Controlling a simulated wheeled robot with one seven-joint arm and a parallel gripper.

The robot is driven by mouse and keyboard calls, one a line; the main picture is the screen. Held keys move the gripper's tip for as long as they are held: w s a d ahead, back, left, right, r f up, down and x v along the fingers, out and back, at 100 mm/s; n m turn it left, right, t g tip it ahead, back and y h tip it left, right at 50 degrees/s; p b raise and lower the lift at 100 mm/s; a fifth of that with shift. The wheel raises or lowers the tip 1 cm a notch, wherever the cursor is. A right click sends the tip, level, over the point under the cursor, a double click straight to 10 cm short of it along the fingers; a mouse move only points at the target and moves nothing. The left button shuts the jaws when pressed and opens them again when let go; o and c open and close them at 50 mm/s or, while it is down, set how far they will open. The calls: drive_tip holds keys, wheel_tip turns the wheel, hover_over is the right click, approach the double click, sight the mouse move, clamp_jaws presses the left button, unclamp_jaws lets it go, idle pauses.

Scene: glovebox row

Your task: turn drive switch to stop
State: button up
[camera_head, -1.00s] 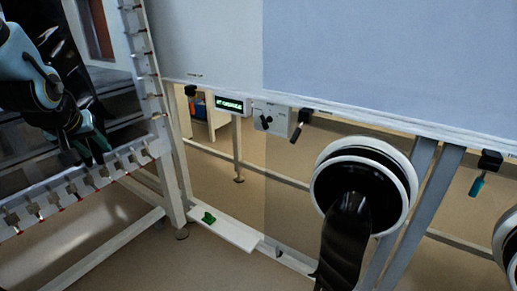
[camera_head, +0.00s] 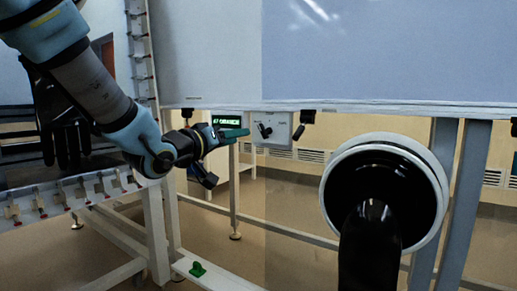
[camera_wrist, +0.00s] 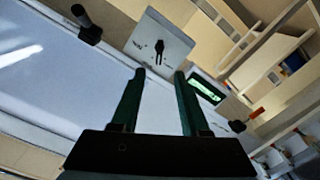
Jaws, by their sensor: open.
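The drive switch is a dark knob (camera_head: 264,130) on a pale square plate (camera_head: 281,130) under the front edge of the white panel. In the wrist view the knob (camera_wrist: 159,49) and its plate (camera_wrist: 176,38) are beyond my fingertips, roughly centred between them. My gripper (camera_head: 245,133) is left of the knob in the head view, with its green fingers pointing at it. In the wrist view my gripper (camera_wrist: 159,73) is open with nothing between the fingers. It looks apart from the knob. The labels on the plate are too small to read.
A lit green display (camera_head: 229,121) is left of the switch plate, close to my fingers; it also shows in the wrist view (camera_wrist: 208,90). A dark handle (camera_head: 303,121) hangs just right of the plate. A large round white-rimmed port (camera_head: 435,205) with a black sleeve stands to the right.

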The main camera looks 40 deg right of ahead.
sight(262, 132)
drive_tip(key=b+x, duration=0.2)
drive_tip(key=x, duration=0.8)
drive_tip(key=shift+d+b, duration=0.3)
drive_tip(key=shift+d, duration=0.05)
clamp_jaws()
